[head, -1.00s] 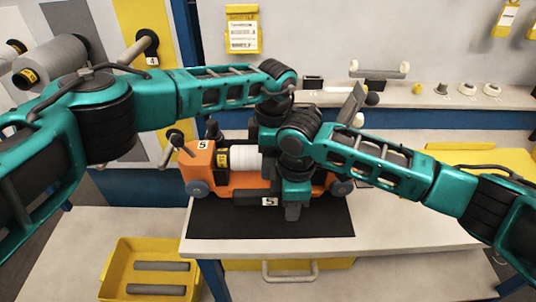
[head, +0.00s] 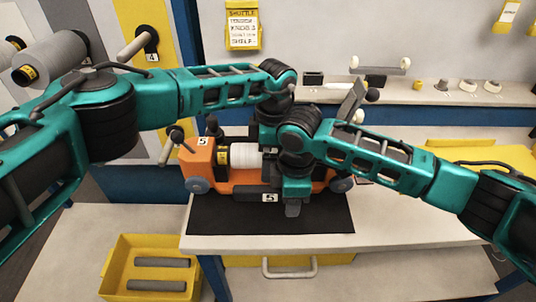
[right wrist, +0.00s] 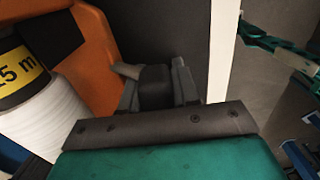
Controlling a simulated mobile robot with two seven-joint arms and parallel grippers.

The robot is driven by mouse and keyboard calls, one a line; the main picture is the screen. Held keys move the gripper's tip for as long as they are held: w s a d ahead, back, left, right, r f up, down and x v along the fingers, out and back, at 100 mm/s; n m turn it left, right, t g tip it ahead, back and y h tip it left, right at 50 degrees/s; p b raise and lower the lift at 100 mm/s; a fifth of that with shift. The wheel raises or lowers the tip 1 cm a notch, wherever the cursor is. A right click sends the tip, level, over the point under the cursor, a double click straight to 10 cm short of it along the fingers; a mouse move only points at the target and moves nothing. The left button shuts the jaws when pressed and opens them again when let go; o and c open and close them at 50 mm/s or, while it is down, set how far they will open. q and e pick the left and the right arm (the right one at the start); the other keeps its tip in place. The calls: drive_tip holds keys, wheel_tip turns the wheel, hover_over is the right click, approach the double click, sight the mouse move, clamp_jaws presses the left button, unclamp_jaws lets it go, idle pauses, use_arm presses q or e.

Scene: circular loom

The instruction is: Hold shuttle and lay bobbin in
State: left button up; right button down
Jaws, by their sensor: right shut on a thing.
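The orange shuttle (head: 200,168), with grey wheels and "5" tags, stands on a black mat (head: 230,222). A white bobbin (head: 243,155) with a yellow-and-black end band lies in its left part; the right wrist view shows it too (right wrist: 45,112), marked "25 m". My right gripper (head: 292,208) points down at the shuttle's front. In the right wrist view its fingers (right wrist: 155,86) close around a dark block beside the orange wall, seemingly part of the shuttle. My left arm reaches over the shuttle; its fingers are hidden behind my right arm, so its hold on the bobbin cannot be seen.
A yellow bin (head: 120,262) with two grey rods stands at the lower left. A shelf (head: 425,97) with small parts runs along the back wall. Grey rolls (head: 52,60) hang at the upper left. The pale table (head: 410,228) is clear right of the mat.

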use_arm(q)
drive_tip(key=r, duration=0.8)
drive_tip(key=d+r, duration=0.1)
drive_tip(key=r, duration=0.3)
drive_tip(key=shift+c, duration=0.2)
